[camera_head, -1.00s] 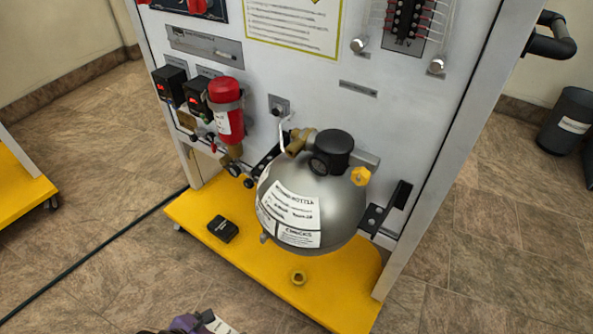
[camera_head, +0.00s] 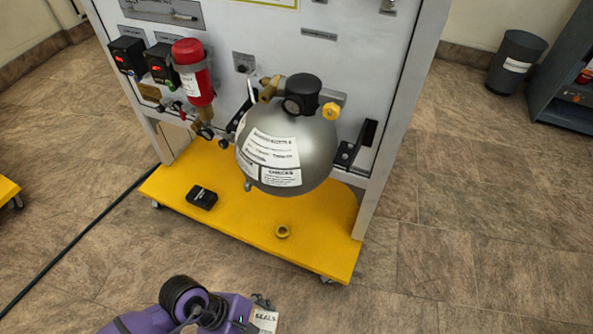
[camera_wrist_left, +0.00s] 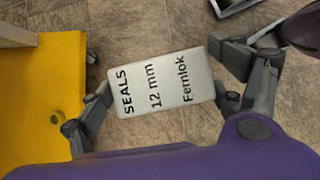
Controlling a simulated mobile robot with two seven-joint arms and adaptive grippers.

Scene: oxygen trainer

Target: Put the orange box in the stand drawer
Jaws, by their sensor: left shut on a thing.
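My left gripper (camera_head: 262,306) is low in the head view, in front of the yellow base. In the left wrist view its fingers (camera_wrist_left: 162,98) are shut on the two ends of a box (camera_wrist_left: 165,85). The box's visible face is whitish and reads "SEALS 12 mm Fernlok". No orange shows on this face, and its other sides are hidden. Its label also shows in the head view (camera_head: 265,319). The box is held above the tiled floor. I cannot make out a drawer in these views. My right gripper is not in view.
The trainer stand's yellow base (camera_head: 330,225) carries a small black box (camera_head: 202,198) and a brass ring (camera_head: 282,231). A grey tank (camera_head: 285,150) and red cylinder (camera_head: 193,72) are mounted above. A dark bin (camera_head: 515,65) and grey cabinet (camera_head: 565,90) stand right. Floor (camera_head: 470,250) is clear.

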